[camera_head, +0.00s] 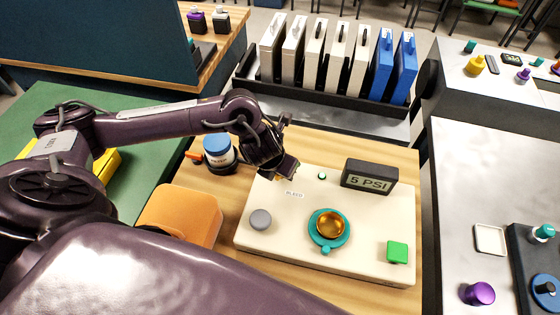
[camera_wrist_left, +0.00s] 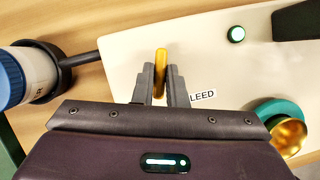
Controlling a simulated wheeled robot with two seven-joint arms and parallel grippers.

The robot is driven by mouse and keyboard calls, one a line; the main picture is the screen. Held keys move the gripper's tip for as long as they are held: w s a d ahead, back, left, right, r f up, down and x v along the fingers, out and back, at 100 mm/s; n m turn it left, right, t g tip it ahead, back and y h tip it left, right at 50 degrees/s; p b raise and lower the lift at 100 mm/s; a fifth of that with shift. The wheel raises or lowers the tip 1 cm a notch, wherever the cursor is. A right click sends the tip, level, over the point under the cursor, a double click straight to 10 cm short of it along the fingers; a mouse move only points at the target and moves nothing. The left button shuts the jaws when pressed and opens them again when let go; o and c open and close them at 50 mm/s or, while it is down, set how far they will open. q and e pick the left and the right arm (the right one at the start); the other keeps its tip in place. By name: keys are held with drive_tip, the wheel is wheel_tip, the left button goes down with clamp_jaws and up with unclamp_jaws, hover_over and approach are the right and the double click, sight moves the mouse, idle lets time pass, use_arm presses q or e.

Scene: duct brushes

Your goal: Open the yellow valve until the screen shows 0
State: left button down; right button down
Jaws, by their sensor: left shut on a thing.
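A yellow valve handle (camera_wrist_left: 161,62) stands on the cream panel (camera_head: 270,200) beside a label whose visible letters read "LEED" in the wrist view and "BLEED" in the head view. My left gripper (camera_wrist_left: 160,90) is shut on the yellow handle, with one finger on each side of it. In the head view my left gripper (camera_head: 284,174) is over the upper left of the panel and hides most of the handle. The dark screen (camera_head: 369,177) at the panel's upper right reads "5 PSI". My right gripper is not in view.
The panel also bears a grey knob (camera_head: 261,219), a brass and teal fitting (camera_head: 329,228), a green button (camera_head: 397,252) and a small green light (camera_head: 322,175). A blue-capped bottle (camera_head: 218,150) stands close left of my gripper. An orange block (camera_head: 180,215) lies left of the panel.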

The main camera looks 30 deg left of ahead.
sight(278, 186)
use_arm(q)
drive_tip(key=shift+w+r+n+y+p, duration=0.1)
drive_tip(key=shift+n+y+p, duration=0.4)
drive_tip(key=shift+n+p, duration=0.7)
drive_tip(key=c, duration=1.5)
unclamp_jaws()
drive_tip(key=shift+o, duration=0.2)
drive_tip(key=p+v, duration=0.2)
drive_tip(key=v, duration=0.5)
drive_tip(key=shift+r, duration=0.35)
